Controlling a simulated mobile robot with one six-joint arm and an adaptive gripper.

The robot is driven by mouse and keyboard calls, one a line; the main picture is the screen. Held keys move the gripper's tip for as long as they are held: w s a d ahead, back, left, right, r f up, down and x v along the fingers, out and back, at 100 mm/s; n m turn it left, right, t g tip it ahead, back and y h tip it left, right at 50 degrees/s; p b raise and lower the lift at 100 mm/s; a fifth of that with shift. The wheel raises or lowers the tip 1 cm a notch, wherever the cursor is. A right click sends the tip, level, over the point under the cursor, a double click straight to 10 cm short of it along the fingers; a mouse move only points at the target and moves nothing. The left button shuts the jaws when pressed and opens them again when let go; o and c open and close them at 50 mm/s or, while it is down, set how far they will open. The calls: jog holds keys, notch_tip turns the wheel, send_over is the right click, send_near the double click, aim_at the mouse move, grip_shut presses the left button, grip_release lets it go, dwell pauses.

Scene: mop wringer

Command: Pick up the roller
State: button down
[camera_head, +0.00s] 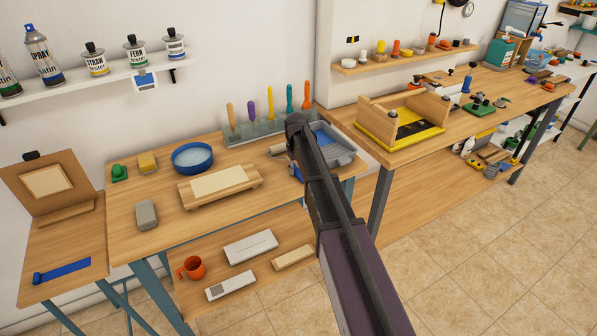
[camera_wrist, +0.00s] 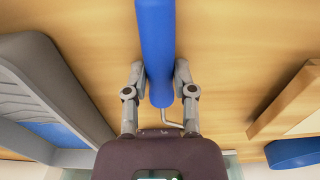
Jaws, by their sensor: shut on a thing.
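The roller (camera_wrist: 155,38) is a blue cylinder with a bent metal wire at its near end, seen in the wrist view. My gripper (camera_wrist: 160,75) is shut on it, with one finger on each side of the blue cylinder. The far end of the roller runs out of the top of the picture. Wood shows beneath it; I cannot tell whether it touches the table. In the head view my arm hides the fingers and most of this spot, beside the grey tray.
The grey paint tray (camera_head: 345,154) is close on one side, and the wooden board with a pale panel (camera_head: 219,181) on the other. A blue dish (camera_head: 193,157) and a rack of colored-handled tools (camera_head: 255,130) stand behind.

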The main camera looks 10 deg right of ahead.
jog(key=shift+r, duration=0.1)
notch_tip(320, 180, up, 3)
jog(key=p, duration=0.3)
jog(key=shift+r+p, duration=0.2)
jog(key=shift+p, duration=0.1)
jog(key=s+r+p, duration=0.1)
jog(key=s, duration=1.5)
jog(key=shift+a+r, duration=0.15)
jog(key=shift+r, duration=0.05)
jog(key=c, duration=1.2)
grip_release()
grip_shut()
jog(key=shift+s, duration=0.1)
